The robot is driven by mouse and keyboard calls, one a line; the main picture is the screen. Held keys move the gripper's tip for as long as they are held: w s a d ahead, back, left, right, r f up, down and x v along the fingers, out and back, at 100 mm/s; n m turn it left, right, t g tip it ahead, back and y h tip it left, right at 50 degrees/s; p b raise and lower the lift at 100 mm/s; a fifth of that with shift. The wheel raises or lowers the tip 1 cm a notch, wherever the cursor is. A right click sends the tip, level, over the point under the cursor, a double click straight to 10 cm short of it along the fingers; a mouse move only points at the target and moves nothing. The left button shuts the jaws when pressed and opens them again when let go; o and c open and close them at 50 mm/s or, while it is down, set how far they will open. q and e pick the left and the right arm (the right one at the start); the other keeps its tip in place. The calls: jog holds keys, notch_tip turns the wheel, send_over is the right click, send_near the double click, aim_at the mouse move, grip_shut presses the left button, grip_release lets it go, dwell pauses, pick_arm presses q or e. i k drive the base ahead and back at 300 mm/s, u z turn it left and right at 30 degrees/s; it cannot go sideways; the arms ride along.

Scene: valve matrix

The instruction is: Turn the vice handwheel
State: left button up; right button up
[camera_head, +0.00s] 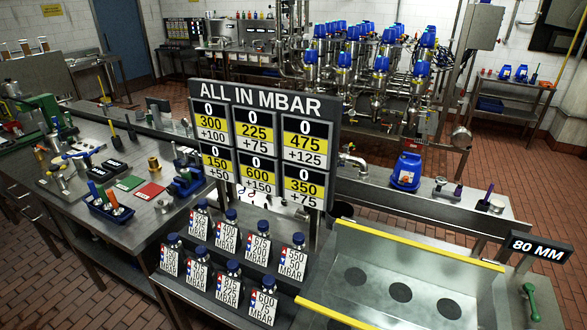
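A blue, vice-like tool (186,183) stands on the left steel bench near its right edge, partly behind the sign board. I cannot clearly make out a handwheel on it. A green handle (530,302) shows at the far right edge, below a black sign reading 80 MM (538,248); I cannot tell what it belongs to. Neither of my grippers is in view.
A sign board reading ALL IN MBAR (262,101) stands mid-view, with several labelled bottles (228,237) before it. A steel tray with yellow rails (402,240) lies right. The left bench (88,215) holds tools and a blue bin (108,210). Blue-topped valves (381,65) stand behind.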

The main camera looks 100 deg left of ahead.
aim_at(171, 191)
jog(key=u, duration=4.15)
